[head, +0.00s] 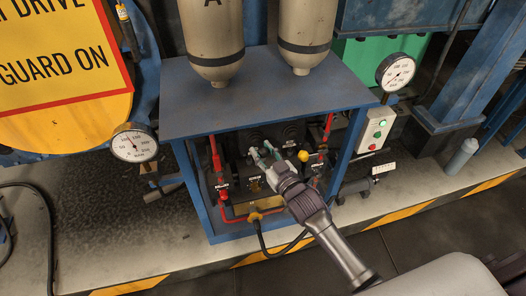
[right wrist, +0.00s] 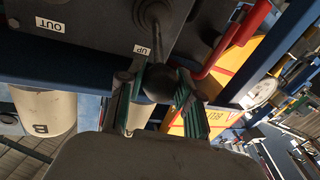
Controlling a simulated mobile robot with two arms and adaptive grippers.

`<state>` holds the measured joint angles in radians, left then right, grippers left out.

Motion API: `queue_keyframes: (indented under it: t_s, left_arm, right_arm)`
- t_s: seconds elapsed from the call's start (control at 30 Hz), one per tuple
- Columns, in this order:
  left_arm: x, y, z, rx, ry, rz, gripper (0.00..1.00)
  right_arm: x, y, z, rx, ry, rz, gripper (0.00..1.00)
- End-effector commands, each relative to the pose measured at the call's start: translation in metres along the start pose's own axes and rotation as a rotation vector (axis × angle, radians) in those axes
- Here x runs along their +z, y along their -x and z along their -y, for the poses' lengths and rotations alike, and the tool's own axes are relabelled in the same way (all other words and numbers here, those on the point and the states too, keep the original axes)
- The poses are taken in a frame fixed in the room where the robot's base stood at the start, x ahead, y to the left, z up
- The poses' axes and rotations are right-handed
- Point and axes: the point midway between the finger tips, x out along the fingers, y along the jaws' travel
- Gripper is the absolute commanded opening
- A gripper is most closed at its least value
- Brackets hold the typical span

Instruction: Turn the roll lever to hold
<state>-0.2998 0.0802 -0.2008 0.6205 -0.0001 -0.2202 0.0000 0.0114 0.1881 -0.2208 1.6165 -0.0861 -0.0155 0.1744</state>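A lever with a black ball knob (right wrist: 157,84) rises from a dark control panel (right wrist: 95,20) in the right wrist view. A label reading UP is beside its base, and OUT is further left. I cannot read which lever is the roll lever. My right gripper (head: 261,153) reaches into the blue frame in the head view. In the right wrist view its green-padded fingers (right wrist: 159,96) are apart, one on each side of the knob; firm contact is not visible. In the head view the gripper hides much of this lever. My left gripper is not in view.
A blue frame (head: 270,95) with a flat top surrounds the panel. Red pipes (head: 215,155) stand inside it, and a yellow knob (head: 303,155) is right of the gripper. Gauges (head: 135,143) flank the frame. A box with buttons (head: 376,130) is at right.

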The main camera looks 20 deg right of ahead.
Motion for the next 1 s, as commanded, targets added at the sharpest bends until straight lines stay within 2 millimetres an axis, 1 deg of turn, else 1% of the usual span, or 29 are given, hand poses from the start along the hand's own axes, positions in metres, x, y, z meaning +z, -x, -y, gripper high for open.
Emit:
queue_keyframes:
  t_s: [0.03, 0.1, 0.13, 0.37, 0.47, 0.6, 0.73, 0.77, 0.8, 0.83, 0.9, 1.0]
  left_arm:
    - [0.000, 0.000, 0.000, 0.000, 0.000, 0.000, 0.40]
    - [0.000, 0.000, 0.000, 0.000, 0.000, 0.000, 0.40]
    - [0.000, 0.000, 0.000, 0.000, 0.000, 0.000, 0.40]
    - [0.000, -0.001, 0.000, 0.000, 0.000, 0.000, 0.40]
    - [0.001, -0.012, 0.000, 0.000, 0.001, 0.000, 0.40]
    - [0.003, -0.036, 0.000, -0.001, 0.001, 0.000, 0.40]
    - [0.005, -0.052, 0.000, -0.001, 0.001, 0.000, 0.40]
    - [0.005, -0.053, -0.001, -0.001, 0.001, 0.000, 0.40]
    - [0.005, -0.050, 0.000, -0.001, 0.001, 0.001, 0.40]
    - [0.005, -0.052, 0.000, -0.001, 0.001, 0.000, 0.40]
    - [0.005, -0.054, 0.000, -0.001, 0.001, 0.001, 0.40]
    - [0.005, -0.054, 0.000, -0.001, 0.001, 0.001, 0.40]
  right_arm:
    - [0.000, 0.000, 0.000, 0.000, 0.000, 0.000, 0.15]
    - [0.000, 0.000, 0.000, 0.000, 0.000, 0.000, 0.03]
    - [0.000, 0.000, 0.000, 0.000, 0.000, 0.000, 0.00]
    - [0.001, 0.000, 0.000, 0.000, 0.000, -0.002, 0.00]
    - [0.007, 0.001, 0.001, 0.001, 0.004, -0.021, 0.00]
    - [0.018, 0.003, 0.003, 0.008, 0.020, -0.085, 0.00]
    - [0.028, 0.007, 0.005, 0.013, 0.033, -0.133, 0.00]
    - [0.033, 0.008, 0.006, 0.013, 0.034, -0.134, 0.00]
    - [0.032, 0.009, 0.006, 0.013, 0.034, -0.131, 0.00]
    - [0.039, 0.009, 0.007, 0.013, 0.034, -0.128, 0.00]
    - [0.045, 0.010, 0.008, 0.012, 0.033, -0.128, 0.00]
    - [0.047, 0.011, 0.008, 0.012, 0.033, -0.125, 0.00]
